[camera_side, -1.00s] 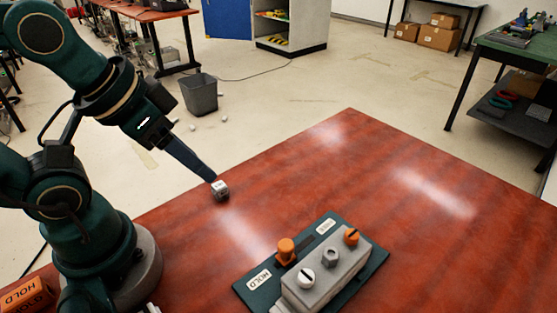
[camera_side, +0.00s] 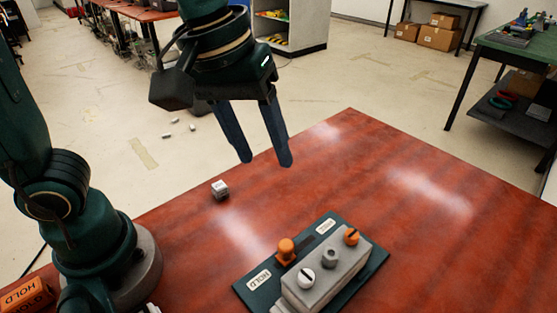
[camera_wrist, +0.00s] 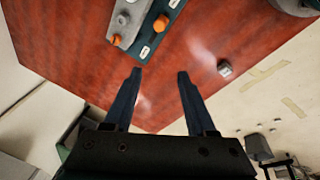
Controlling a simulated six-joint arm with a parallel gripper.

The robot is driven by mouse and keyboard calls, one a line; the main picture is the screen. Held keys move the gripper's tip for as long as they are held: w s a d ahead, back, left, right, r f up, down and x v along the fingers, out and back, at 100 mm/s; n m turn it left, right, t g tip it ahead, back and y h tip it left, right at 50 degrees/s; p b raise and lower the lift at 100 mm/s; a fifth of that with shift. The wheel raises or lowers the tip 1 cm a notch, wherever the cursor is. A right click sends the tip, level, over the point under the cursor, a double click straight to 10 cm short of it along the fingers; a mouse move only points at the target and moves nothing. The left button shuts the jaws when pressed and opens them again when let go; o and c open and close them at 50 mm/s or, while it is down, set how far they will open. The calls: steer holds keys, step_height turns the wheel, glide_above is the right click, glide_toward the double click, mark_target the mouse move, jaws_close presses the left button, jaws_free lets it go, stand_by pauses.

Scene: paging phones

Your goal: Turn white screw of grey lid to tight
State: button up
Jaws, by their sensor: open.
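The grey lid (camera_side: 318,282) is a long raised block on a dark green base plate (camera_side: 374,263) at the front of the table. The white screw (camera_side: 304,278), with a dark slot across its head, sits at the lid's near end. A grey hex nut (camera_side: 329,255) is mid-lid, and an orange slotted screw (camera_side: 351,236) is at the far end. My gripper (camera_side: 265,162) is open and empty, fingers pointing down, high above the table and well away from the lid. In the wrist view, my gripper (camera_wrist: 160,73) shows the lid (camera_wrist: 130,32) beyond the fingertips; the white screw is not clear there.
An orange knob (camera_side: 286,249) stands on the plate beside the lid, between two white labels. A small white-and-dark cube (camera_side: 220,190) lies near the table's left edge. An orange block (camera_side: 25,297) marked HOLD is at lower left. The table's right side is clear.

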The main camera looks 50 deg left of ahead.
steer(key=g, duration=0.2)
glide_toward(306, 275)
steer(key=w+a, duration=0.2)
steer(key=w, duration=0.1)
steer(key=d+f, duration=0.1)
steer(key=s+d+f+m, duration=0.1)
steer(key=d+f+m+g+y, duration=0.1)
steer(key=shift+s+f, duration=0.2)
steer(key=shift+s, duration=0.2)
steer(key=shift+s+f, duration=0.2)
steer(key=shift+f, duration=2.45)
jaws_close()
